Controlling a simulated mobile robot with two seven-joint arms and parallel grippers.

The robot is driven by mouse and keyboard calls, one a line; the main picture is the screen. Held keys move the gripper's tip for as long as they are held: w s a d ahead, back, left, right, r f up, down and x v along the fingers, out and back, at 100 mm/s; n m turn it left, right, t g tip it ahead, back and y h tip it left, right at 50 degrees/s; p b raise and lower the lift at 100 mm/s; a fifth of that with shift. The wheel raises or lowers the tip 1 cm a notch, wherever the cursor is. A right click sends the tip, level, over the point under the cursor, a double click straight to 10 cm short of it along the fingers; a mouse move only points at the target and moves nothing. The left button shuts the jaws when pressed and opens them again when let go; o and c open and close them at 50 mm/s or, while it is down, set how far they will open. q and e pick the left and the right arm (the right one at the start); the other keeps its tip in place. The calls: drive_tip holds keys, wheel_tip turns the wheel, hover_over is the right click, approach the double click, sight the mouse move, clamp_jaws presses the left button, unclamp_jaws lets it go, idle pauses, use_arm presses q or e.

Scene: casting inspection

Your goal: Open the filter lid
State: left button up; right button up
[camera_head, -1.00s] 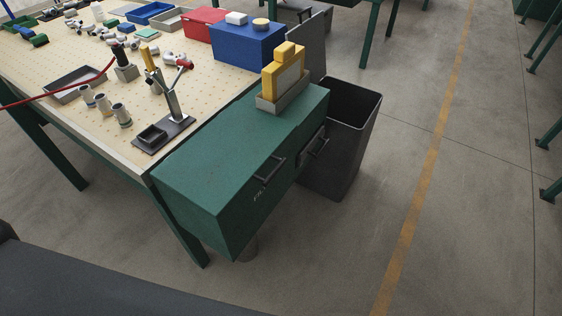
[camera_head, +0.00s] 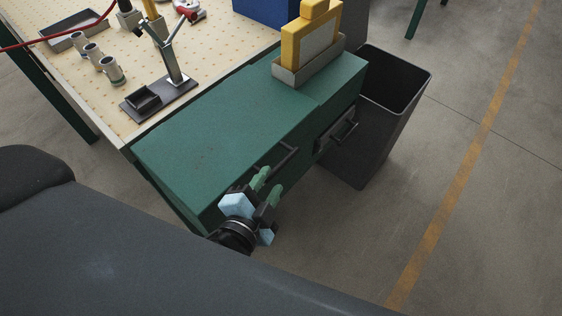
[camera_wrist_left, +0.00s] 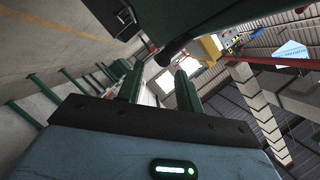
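The filter is a green box (camera_head: 215,150) at the end of the workbench, and its top looks closed. A black bar handle (camera_head: 275,162) sits on its front face. My left gripper (camera_head: 267,187) is open just in front of and below this handle, with green fingertips pointing toward it. In the left wrist view, the two fingers (camera_wrist_left: 159,72) stand apart with nothing between them. The dark handle bar (camera_wrist_left: 182,46) shows just beyond the tips there, and I cannot tell whether they touch. My right gripper is not in view.
A second black handle (camera_head: 338,130) is on the green front farther right. A grey tray (camera_head: 310,68) holding a yellow frame (camera_head: 311,35) stands on top. A black bin (camera_head: 400,85) is beside it. A metal stand (camera_head: 170,85) is on the bench. Floor to the right is clear.

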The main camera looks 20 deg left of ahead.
sight(277, 172)
use_arm(q)
drive_tip(key=x, duration=0.6)
drive_tip(key=shift+w+f, duration=0.1)
drive_tip(key=shift+w, duration=0.25)
clamp_jaws()
